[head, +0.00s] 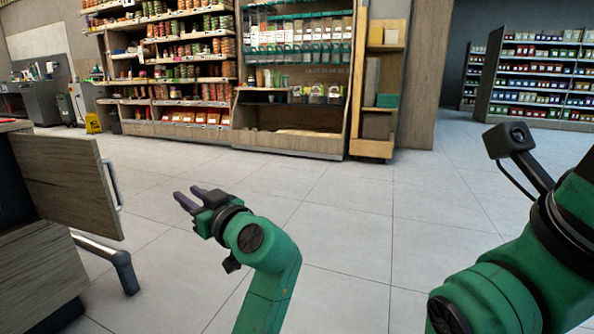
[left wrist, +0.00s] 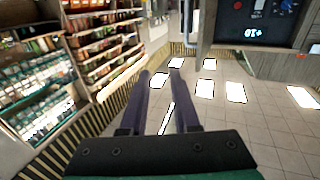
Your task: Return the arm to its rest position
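My left gripper (head: 187,196) is at the left middle of the head view, over the open tiled floor. Its two dark fingers stand apart with nothing between them. In the left wrist view the gripper (left wrist: 160,74) is also open and empty, with tiled floor behind the fingers. My green left arm (head: 268,285) comes up from the bottom of the head view. My green right arm (head: 490,300) is at the lower right, and its gripper is out of the picture.
Stocked shelves (head: 170,60) line the back. The floor (head: 340,215) between is clear.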

